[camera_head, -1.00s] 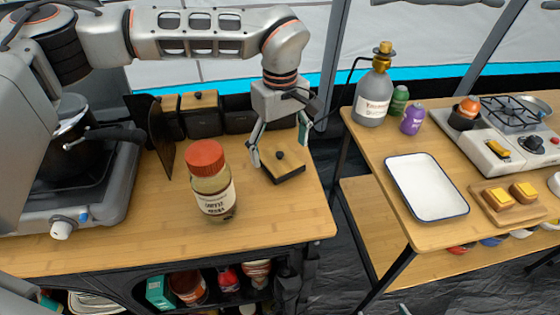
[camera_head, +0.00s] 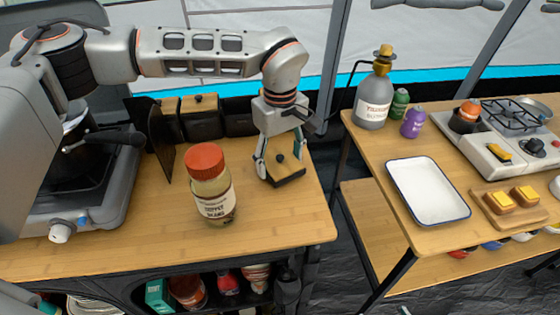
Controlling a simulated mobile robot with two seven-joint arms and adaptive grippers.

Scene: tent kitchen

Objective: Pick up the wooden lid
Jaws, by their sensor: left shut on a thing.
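The wooden lid (camera_head: 287,170) is a small square board with a dark edge and a black knob. It is near the right side of the left wooden table. My left gripper (camera_head: 281,167) comes down from above, with one finger at each side of the lid, and is shut on it. The lid looks at or just above the tabletop; I cannot tell if it is lifted. My right gripper is not in view.
A jar with a red lid (camera_head: 207,180) stands left of the gripper. Dark canisters (camera_head: 201,124), one with a wooden lid, line the back. A stove with a pot (camera_head: 75,160) is at left. A gap separates the right table with a white tray (camera_head: 428,190).

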